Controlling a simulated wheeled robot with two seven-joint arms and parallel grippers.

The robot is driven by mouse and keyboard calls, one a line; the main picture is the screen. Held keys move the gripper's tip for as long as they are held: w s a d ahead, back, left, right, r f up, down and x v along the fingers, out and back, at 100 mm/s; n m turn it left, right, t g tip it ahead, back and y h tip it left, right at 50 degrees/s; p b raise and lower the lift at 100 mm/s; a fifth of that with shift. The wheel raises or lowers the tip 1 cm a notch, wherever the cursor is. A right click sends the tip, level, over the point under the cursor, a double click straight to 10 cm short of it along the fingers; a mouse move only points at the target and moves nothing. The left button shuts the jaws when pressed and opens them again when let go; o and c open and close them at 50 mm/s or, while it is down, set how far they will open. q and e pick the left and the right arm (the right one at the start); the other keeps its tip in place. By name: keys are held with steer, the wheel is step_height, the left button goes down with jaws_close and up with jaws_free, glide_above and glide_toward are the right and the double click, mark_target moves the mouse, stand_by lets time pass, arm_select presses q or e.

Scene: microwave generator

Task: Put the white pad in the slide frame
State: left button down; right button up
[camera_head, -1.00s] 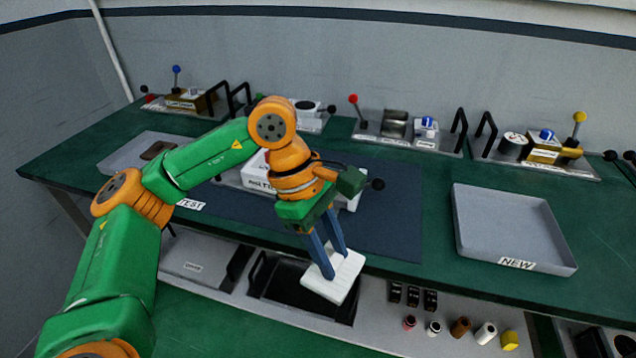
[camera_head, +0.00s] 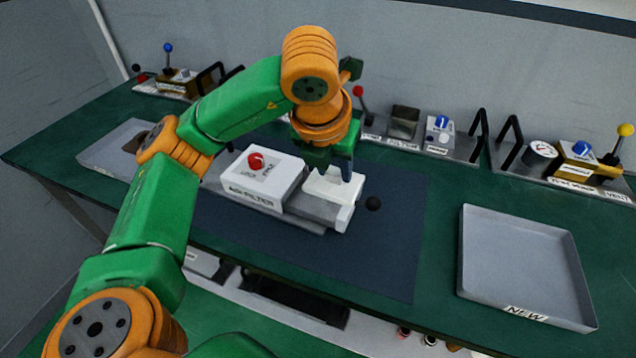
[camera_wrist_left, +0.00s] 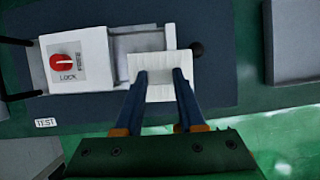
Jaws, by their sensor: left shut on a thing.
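The white pad (camera_head: 325,188) is a flat ribbed square in my left gripper (camera_head: 334,170). The gripper points down and is shut on the pad. The slide frame (camera_head: 316,207) is the grey drawer drawn out to the right of the white filter housing (camera_head: 262,187). The pad is over the frame's outer part; I cannot tell whether it touches or is seated. In the left wrist view, the pad (camera_wrist_left: 159,92) covers the right part of the frame (camera_wrist_left: 138,43) and overhangs its near edge. My right gripper is not in view.
The housing has a red knob (camera_head: 256,162) marked LOCK and FREE. A black ball knob (camera_head: 373,204) is at the frame's right end. An empty grey tray marked NEW (camera_head: 520,222) stands on the right. Instrument panels with levers line the back. The blue mat's right part is clear.

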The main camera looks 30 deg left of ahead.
arm_select(q)
steer(key=a+f, duration=0.2)
steer(key=w+a+f+b, duration=0.1)
steer(key=a+f, duration=0.1)
steer(key=shift+w+f, duration=0.2)
steer(key=shift+f, duration=0.1)
steer(key=shift+w+a+f, duration=0.6)
steer(key=shift+w+f, duration=0.25)
steer(key=shift+f, duration=0.05)
steer(key=shift+a+f+p, duration=0.25)
steer(key=shift+f+p, duration=0.2)
steer(key=shift+f, duration=0.8)
steer(key=shift+s+f, duration=0.15)
steer(key=shift+f, duration=0.35)
steer(key=shift+f, duration=0.1)
steer(key=c, duration=0.5)
jaws_free()
